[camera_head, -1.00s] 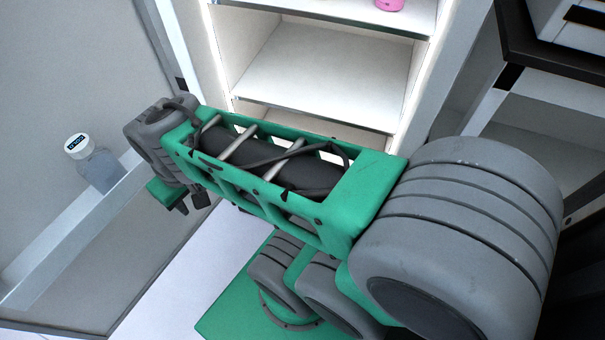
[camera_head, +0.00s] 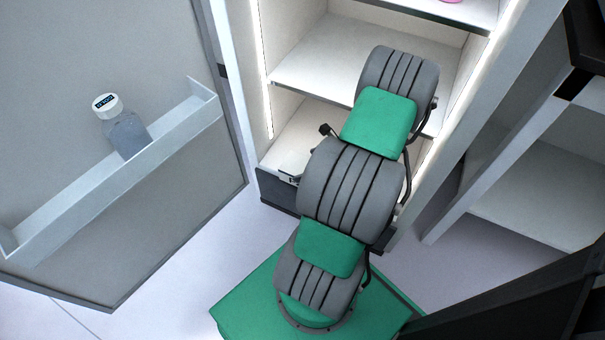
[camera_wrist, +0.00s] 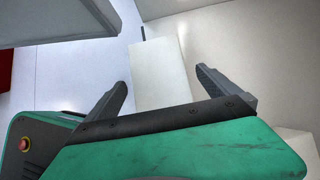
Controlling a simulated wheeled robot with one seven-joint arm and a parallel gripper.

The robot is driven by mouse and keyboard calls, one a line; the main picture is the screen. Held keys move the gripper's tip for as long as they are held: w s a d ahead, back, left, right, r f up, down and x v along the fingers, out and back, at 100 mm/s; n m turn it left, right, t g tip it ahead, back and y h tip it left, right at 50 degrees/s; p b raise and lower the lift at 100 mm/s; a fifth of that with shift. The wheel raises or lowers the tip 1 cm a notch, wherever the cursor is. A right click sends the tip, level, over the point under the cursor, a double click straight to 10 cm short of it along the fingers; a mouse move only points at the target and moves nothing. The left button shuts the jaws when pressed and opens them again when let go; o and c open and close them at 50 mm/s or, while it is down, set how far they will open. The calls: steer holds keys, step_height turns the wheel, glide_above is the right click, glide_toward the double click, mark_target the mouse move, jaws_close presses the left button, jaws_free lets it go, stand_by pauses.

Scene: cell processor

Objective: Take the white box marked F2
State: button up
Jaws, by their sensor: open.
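A plain white box (camera_wrist: 160,72) lies ahead of my gripper in the wrist view, between the two spread fingers. No marking can be read on its visible face, so I cannot tell if it is the one marked F2. My gripper (camera_wrist: 162,80) is open, with one dark finger on each side of the box's near end. I cannot tell whether either finger touches it. In the head view my arm reaches down over the cabinet's lower part and hides the gripper. A small pale thing (camera_head: 291,172) shows beside the arm, too covered to identify.
The open cabinet has a lit white shelf (camera_head: 320,72) above the low compartment. Its open door (camera_head: 190,235) at left carries a rack (camera_head: 110,165) with a white-capped bottle (camera_head: 122,125). Another shelving unit (camera_head: 540,190) stands at right. Pale floor (camera_head: 225,240) is clear between door and arm.

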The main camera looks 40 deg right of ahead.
mark_target(301, 166)
steer(key=b+x, duration=0.3)
steer(key=x, duration=0.3)
steer(key=shift+w+a+f, duration=0.15)
steer(key=shift+a+f, duration=0.05)
steer(key=shift+f, duration=0.15)
steer(key=shift+w, duration=0.1)
steer(key=shift+r, duration=0.1)
steer(key=c, duration=1.4)
steer(key=shift+r, duration=0.15)
